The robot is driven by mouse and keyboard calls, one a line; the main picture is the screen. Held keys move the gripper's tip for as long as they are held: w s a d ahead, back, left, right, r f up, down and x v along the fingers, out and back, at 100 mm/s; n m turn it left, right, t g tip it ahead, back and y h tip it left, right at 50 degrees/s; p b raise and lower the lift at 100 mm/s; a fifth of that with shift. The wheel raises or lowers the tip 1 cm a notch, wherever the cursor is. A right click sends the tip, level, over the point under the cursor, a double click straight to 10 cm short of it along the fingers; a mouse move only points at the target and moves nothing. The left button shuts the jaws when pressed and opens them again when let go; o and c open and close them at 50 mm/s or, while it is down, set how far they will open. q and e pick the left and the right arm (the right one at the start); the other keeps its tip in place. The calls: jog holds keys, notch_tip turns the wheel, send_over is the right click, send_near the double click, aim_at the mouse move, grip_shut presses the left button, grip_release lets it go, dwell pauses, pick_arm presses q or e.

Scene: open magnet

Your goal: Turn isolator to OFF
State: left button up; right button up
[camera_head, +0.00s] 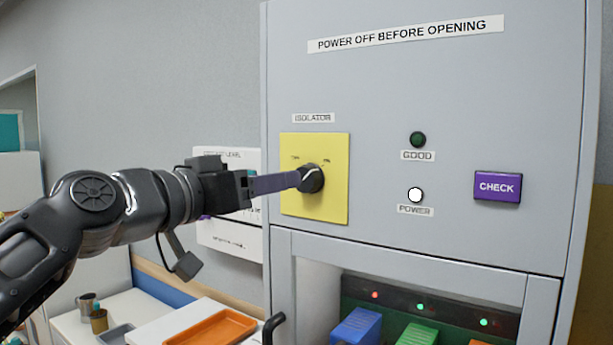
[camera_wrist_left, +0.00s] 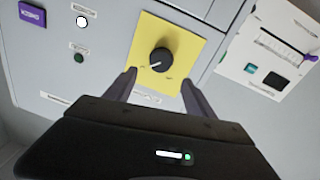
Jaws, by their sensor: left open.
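The isolator knob (camera_head: 311,179) is a round black knob on a yellow plate (camera_head: 313,210), under the ISOLATOR label, with OFF and ON marks above it. In the left wrist view the knob (camera_wrist_left: 160,60) shows a white pointer line that aims toward the left mark there, which appears to be ON. My left gripper (camera_head: 297,180) reaches in from the left, its fingers close to the knob. In the left wrist view the fingers (camera_wrist_left: 158,78) are spread, with the knob ahead and between their tips. Contact cannot be told. My right gripper is out of view.
The grey cabinet has a dark green GOOD lamp (camera_head: 418,139), a lit white POWER lamp (camera_head: 415,195) and a purple CHECK button (camera_head: 498,187). Below is a bay with coloured blocks (camera_head: 357,328). An orange tray (camera_head: 212,328) lies on the counter at lower left.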

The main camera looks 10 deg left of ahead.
aim_at(307, 179)
pick_arm(q)
jog(key=p+x, duration=0.3)
jog(key=x, duration=0.5)
jog(key=shift+f, duration=0.15)
jog(key=c, duration=1.4)
